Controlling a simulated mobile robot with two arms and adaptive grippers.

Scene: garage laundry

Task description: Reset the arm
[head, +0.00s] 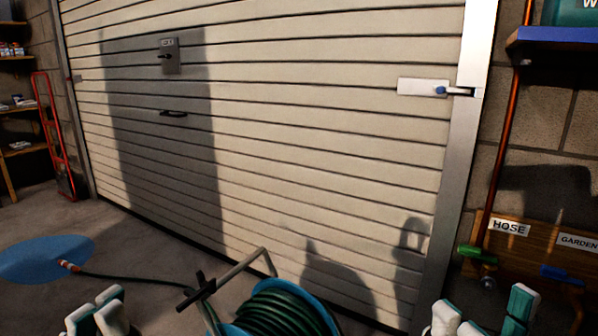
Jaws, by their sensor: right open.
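My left gripper (97,315) shows at the bottom left edge, white with teal parts. Its fingers look close together, with nothing clearly seen between them, and its lower part is cut off by the frame. My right gripper (484,312) shows at the bottom right, its white and teal fingers spread apart. It appears empty and lies below the green tap handle in the picture. The arms behind both grippers are out of view.
A hose reel (281,311) with green hose and a crank stands between the grippers. The closed garage door (300,140) has a blue-knobbed latch (440,91). Green (477,254) and blue (562,274) tap handles sit right; shelves (15,152) left.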

